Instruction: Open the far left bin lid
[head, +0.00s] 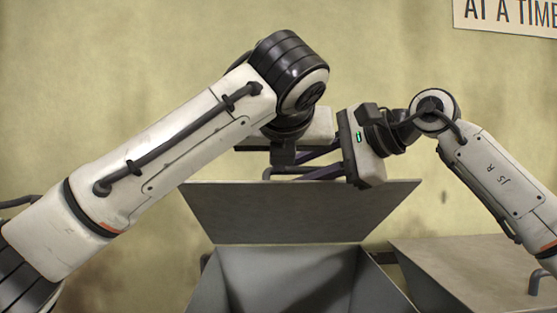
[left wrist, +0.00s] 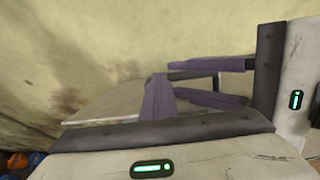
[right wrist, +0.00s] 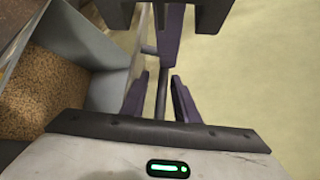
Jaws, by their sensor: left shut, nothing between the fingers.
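A grey bin (head: 285,275) stands low in the middle of the head view, its lid (head: 300,210) raised and tilted back. The lid's bar handle (head: 268,172) is at its top edge and also shows in the right wrist view (right wrist: 162,90). My right gripper (head: 308,165) is open, its purple fingers apart on either side of the handle bar in the right wrist view (right wrist: 160,98). My left gripper (left wrist: 158,97) is shut and empty close to the handle; its fingers are mostly hidden behind my left arm in the head view.
Another bin with a sloping, closed-looking lid (head: 480,262) stands at the right. Brown grain (right wrist: 50,90) lies in a bin in the right wrist view. A plain wall with a sign (head: 510,15) is behind. My arms are close together above the lid.

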